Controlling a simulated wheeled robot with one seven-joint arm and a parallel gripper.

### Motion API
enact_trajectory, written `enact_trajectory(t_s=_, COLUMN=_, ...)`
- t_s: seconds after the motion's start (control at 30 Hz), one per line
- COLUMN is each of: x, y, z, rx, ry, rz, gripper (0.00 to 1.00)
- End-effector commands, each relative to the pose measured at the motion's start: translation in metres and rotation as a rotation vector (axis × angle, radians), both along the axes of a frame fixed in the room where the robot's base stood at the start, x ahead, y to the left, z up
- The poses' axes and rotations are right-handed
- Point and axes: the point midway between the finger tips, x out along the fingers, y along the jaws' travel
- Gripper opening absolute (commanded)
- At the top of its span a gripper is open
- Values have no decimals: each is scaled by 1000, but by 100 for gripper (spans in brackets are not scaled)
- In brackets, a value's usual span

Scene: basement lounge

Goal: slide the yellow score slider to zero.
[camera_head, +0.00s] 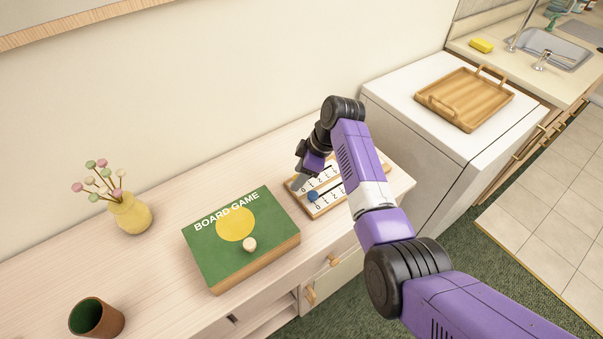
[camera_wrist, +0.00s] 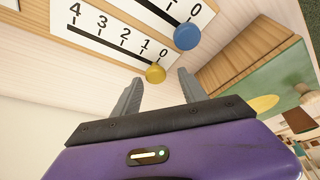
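The wooden score board (camera_head: 324,211) has two white number strips and lies on the light wooden cabinet top. In the wrist view, the yellow slider knob (camera_wrist: 155,73) sits at the 0 end of its strip, by the 0 mark. The blue slider knob (camera_wrist: 187,37) is on the other strip, also near its 0; it shows in the head view (camera_head: 312,196). My gripper (camera_wrist: 161,75) is open, with its fingertips spread on either side of the yellow knob; contact cannot be told. In the head view, my gripper (camera_head: 300,182) covers the yellow knob.
A green board game box (camera_head: 205,255) with a pale knob-like piece (camera_head: 249,244) on it lies left of the board. Further left are a yellow vase (camera_head: 130,214) and a brown cup (camera_head: 97,318). A white appliance (camera_head: 400,109) with a wooden tray (camera_head: 465,97) stands right.

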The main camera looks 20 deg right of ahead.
Motion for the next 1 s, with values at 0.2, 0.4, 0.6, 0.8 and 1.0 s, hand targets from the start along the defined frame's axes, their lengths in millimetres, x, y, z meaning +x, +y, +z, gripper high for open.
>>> enact_trajectory(t_s=0.2, x=0, y=-2, z=0, rx=-1, ry=0, rz=-4, gripper=50)
enact_trajectory(t_s=0.4, x=-1, y=-6, z=9, rx=-2, ry=-3, rz=-5, gripper=50)
enact_trajectory(t_s=0.6, x=-6, y=-17, z=39, rx=-1, ry=-5, rz=-4, gripper=50)
enact_trajectory(t_s=0.8, x=-11, y=-26, z=63, rx=-1, ry=-3, rz=-3, gripper=50)
enact_trajectory(t_s=1.0, x=-14, y=-28, z=72, rx=-1, ry=0, rz=-2, gripper=50)
